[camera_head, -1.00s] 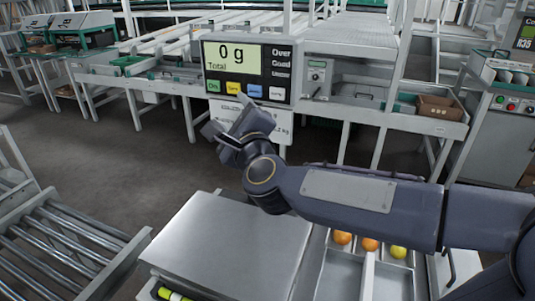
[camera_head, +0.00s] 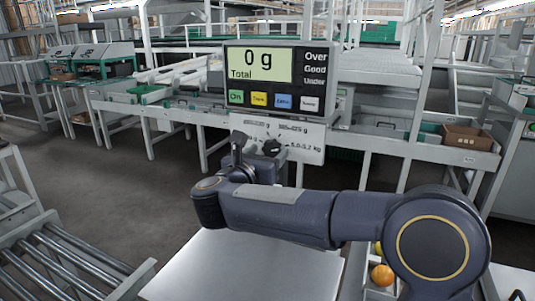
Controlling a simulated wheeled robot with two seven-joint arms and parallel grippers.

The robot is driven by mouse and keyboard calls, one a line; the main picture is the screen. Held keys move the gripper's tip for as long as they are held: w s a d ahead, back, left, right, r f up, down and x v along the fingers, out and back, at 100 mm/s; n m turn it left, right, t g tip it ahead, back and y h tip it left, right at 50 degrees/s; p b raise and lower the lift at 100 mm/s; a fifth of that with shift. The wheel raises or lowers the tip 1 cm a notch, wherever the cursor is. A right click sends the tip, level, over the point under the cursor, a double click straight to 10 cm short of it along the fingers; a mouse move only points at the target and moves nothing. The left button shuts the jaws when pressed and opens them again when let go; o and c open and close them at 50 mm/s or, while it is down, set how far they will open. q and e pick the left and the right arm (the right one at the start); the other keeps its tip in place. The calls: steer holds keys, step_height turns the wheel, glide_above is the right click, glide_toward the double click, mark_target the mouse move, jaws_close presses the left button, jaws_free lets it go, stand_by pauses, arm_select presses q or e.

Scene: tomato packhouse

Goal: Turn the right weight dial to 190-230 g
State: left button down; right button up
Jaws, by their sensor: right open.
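The weighing display (camera_head: 268,78) stands upright ahead of me and reads "0 g Total". Below it is a white dial panel (camera_head: 309,140) with small printed ranges, too blurred to read surely. My left gripper is out of view.
A flat metal weighing plate (camera_head: 215,262) lies below my right arm. Orange fruit (camera_head: 382,275) sits in trays at its right. A roller conveyor (camera_head: 60,265) is at the lower left. Coloured buttons (camera_head: 259,99) line the display's lower edge.

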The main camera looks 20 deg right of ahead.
steer(key=shift+w+d, duration=0.3)
steer(key=shift+d, duration=0.05)
steer(key=shift+c, duration=0.4)
steer(key=c, duration=0.9)
